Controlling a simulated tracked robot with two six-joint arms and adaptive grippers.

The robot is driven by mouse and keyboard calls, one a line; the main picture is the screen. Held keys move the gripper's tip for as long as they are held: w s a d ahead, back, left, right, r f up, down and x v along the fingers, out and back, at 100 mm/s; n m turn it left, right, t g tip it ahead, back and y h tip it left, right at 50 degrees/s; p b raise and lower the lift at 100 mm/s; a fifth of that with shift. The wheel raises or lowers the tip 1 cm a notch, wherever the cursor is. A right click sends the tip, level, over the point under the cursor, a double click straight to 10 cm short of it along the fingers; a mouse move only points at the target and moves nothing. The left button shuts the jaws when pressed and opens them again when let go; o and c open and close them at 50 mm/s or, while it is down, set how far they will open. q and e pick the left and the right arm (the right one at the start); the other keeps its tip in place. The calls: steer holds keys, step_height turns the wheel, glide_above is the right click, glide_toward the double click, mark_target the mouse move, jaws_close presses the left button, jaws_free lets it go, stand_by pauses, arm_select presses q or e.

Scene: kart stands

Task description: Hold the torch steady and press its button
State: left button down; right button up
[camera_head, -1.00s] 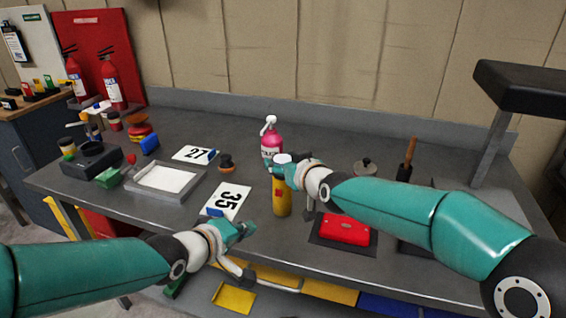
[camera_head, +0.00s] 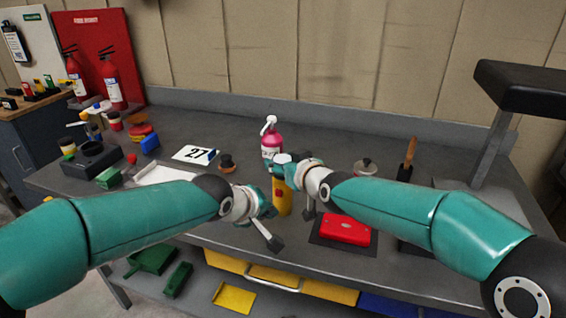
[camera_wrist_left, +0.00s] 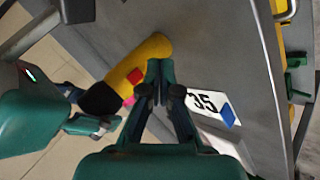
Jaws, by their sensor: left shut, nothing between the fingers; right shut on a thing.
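The yellow torch (camera_head: 285,203) stands upright near the middle of the bench, with a red button (camera_head: 279,192) on its side. My right gripper (camera_head: 281,172) is shut around its upper part. My left gripper (camera_head: 268,208) is shut and empty, just left of the torch at about button height. In the left wrist view the torch (camera_wrist_left: 150,55) lies slantwise behind the shut left fingertips (camera_wrist_left: 158,66), and the red button (camera_wrist_left: 135,76) shows just left of them. I cannot tell whether the fingertips touch the torch.
A pink spray bottle (camera_head: 272,143) stands just behind the torch. A red case (camera_head: 346,230) lies on a dark mat to the right.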

mark_target(282, 201)
arm_select(q)
steer(key=shift+w+d, duration=0.25)
steer(key=shift+w, duration=0.6)
steer(key=shift+w+d, duration=0.25)
steer(key=shift+w, duration=0.55)
steer(key=shift+w+d, duration=0.1)
steer(key=shift+w, duration=0.05)
steer(key=shift+w, duration=0.25)
steer(key=shift+w+d, duration=0.1)
stand_by(0.5)
steer(key=shift+s+a, duration=0.2)
steer(key=shift+s, duration=0.35)
steer(key=shift+s, duration=0.1)
steer(key=shift+s+a, duration=0.3)
steer(key=shift+s, duration=0.65)
steer(key=shift+s+a, duration=0.35)
steer(key=shift+s, duration=0.55)
steer(key=shift+s+a, duration=0.3)
steer(key=shift+s, duration=0.65)
